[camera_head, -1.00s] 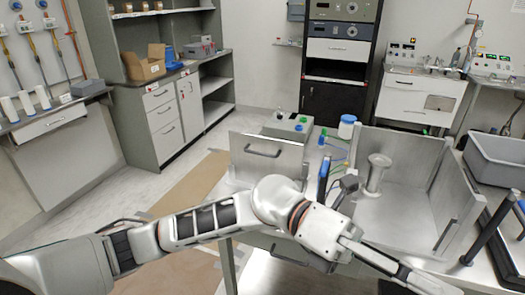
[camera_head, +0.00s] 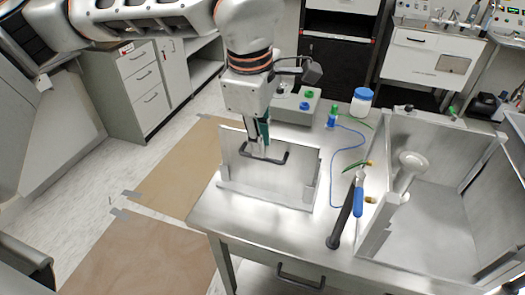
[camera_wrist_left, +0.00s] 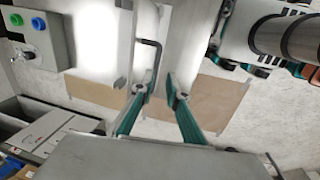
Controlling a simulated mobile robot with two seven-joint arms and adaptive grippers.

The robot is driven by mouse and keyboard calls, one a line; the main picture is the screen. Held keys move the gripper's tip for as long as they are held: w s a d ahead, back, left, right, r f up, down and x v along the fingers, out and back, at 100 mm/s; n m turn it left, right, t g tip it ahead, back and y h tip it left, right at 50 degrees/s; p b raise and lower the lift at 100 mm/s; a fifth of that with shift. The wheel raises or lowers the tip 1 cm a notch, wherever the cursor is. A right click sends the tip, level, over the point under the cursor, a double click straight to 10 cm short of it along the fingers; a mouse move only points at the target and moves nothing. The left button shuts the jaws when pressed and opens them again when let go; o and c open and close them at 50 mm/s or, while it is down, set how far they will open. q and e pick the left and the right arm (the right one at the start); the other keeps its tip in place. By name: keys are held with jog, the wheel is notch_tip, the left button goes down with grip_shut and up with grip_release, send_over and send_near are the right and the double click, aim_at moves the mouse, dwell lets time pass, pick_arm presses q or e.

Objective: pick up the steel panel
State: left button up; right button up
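The steel panel (camera_head: 240,160) stands upright in a low metal base on the bench, with a dark bar handle (camera_head: 281,157) on its near face. My left gripper (camera_head: 262,148) points down from above at the panel's top edge, close to the handle. In the left wrist view the fingers (camera_wrist_left: 158,92) stand apart, with the handle (camera_wrist_left: 152,48) just beyond the left fingertip. I cannot tell whether they touch the panel or handle. My right gripper is not in view.
An open metal box (camera_head: 440,215) with a pale spool-shaped part (camera_head: 410,170) stands on the right. A hammer-like tool (camera_head: 346,212), a blue cable (camera_head: 337,178), a white jar (camera_head: 361,101) and a grey button box (camera_head: 295,105) share the bench (camera_head: 270,232). Its front left is bare.

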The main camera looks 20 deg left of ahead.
pick_arm(q)
jog(key=f, duration=0.2)
jog(key=w+f, duration=0.1)
jog(key=f, duration=0.1)
jog(key=w+f+p, duration=0.1)
jog(key=f, duration=0.1)
jog(key=shift+f, duration=0.5)
grip_shut()
